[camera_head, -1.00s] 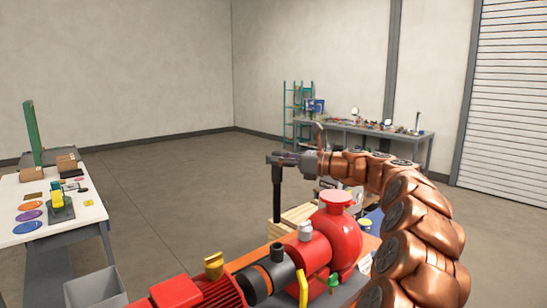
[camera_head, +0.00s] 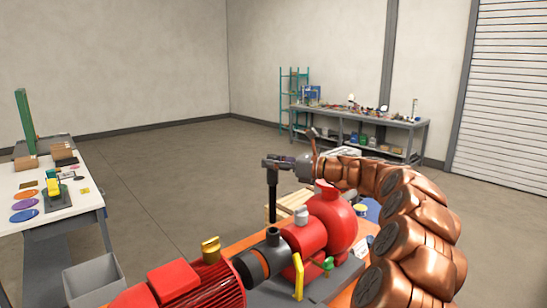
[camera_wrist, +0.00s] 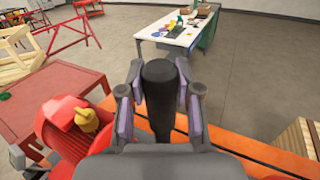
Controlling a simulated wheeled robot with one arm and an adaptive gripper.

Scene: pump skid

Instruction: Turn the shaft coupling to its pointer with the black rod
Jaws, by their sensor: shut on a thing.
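My gripper (camera_head: 283,161) is shut on the black rod (camera_head: 272,197), which hangs upright below it in the head view. In the wrist view the rod (camera_wrist: 158,85) stands between the two fingers of my gripper (camera_wrist: 160,98). The dark shaft coupling (camera_head: 250,268) lies between the red finned motor (camera_head: 200,287) and the red pump body (camera_head: 305,245). A short dark stub sticks up from it. The rod's lower end appears just above this stub in the picture; I cannot tell the gap in depth. I cannot make out the pointer clearly.
The red pump (camera_head: 335,222) stands right of the coupling, with a yellow bent handle (camera_head: 298,277) in front. A brass cap (camera_head: 210,247) rises from the motor side. A grey bin (camera_head: 93,282) and white table (camera_head: 60,205) are at left. Open floor lies behind.

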